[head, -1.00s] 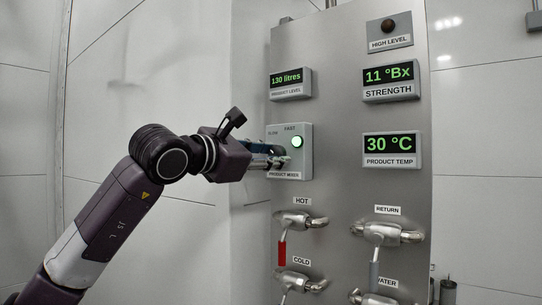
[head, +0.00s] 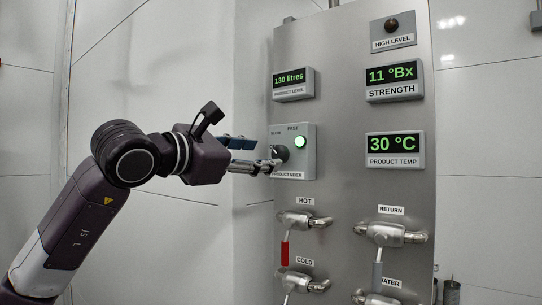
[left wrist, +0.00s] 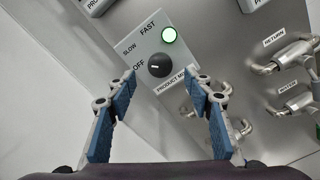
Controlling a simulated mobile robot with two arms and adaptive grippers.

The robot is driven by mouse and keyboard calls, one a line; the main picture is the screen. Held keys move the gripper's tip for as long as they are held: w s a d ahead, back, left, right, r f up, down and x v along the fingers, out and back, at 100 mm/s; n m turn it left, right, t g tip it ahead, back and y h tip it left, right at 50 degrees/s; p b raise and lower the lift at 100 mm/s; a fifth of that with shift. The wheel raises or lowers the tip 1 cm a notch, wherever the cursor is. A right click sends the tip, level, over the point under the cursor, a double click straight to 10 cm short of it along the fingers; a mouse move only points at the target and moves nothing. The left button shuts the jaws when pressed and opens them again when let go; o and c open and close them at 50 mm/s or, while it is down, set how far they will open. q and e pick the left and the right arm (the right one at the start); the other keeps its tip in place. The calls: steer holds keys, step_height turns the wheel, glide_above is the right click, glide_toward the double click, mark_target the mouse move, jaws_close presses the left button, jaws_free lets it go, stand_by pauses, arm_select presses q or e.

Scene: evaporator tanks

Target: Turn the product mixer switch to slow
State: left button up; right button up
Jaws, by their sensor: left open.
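The product mixer switch box (head: 307,160) is a grey box on the steel panel, with a lit green lamp (head: 300,142) and a round black knob (head: 281,153). In the left wrist view the knob (left wrist: 159,65) shows beside the labels OFF, SLOW and FAST. Its pale mark seems to lie towards OFF, but it is too small to be sure. My left gripper (head: 262,155) is open in front of the box. In the left wrist view its blue-padded fingertips (left wrist: 160,78) are either side of the knob's lower edge, apart from it. My right gripper is out of view.
Above the box is the product level display (head: 292,84). To its right are the strength display (head: 394,80) and product temp display (head: 394,149). Valve pipes with a red hot handle (head: 285,250) and a grey return handle (head: 377,275) project below. Free room lies left of the panel.

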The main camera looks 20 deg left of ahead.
arm_select(q)
steer(key=v, duration=0.6)
steer(key=shift+s, duration=0.3)
